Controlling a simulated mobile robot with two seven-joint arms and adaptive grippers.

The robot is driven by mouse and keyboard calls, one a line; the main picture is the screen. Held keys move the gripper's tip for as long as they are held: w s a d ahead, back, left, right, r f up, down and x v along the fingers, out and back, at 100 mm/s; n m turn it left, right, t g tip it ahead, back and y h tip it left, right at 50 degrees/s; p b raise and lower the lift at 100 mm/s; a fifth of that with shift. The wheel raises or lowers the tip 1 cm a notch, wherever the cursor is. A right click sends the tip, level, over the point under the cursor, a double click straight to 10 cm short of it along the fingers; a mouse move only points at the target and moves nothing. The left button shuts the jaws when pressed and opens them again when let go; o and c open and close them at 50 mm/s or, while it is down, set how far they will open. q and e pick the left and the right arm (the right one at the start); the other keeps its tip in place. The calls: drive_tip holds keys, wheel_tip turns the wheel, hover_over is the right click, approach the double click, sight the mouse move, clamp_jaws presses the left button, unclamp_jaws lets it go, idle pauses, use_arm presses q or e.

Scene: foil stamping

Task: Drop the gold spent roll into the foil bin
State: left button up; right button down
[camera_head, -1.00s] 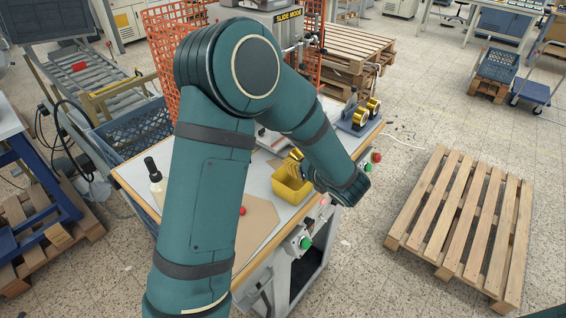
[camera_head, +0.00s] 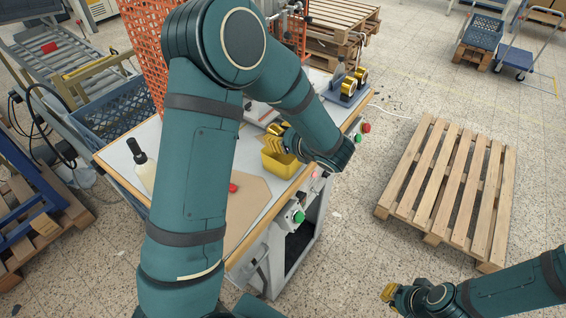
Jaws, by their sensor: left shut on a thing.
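A small yellow bin (camera_head: 281,167), which I take as the foil bin, stands near the right edge of the worktable. My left arm reaches across the table, and my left gripper (camera_head: 275,138) is at the bin's far rim, partly hidden behind my forearm. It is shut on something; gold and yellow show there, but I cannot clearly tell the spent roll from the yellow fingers. My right gripper (camera_head: 389,292), with yellow fingers, is at the lower right over the floor, away from the table; its opening is too small to judge.
Gold rolls (camera_head: 349,86) sit on a blue-grey stand at the table's far right corner. A white bottle (camera_head: 143,170) with a dark top and a red knob (camera_head: 233,187) are beside my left arm. A wooden pallet (camera_head: 450,190) lies on the floor to the right.

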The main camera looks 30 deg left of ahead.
use_arm(q)
drive_tip(key=shift+f, duration=0.25)
drive_tip(key=o, duration=1.1)
drive_tip(key=shift+r, duration=0.1)
drive_tip(key=v, duration=1.2)
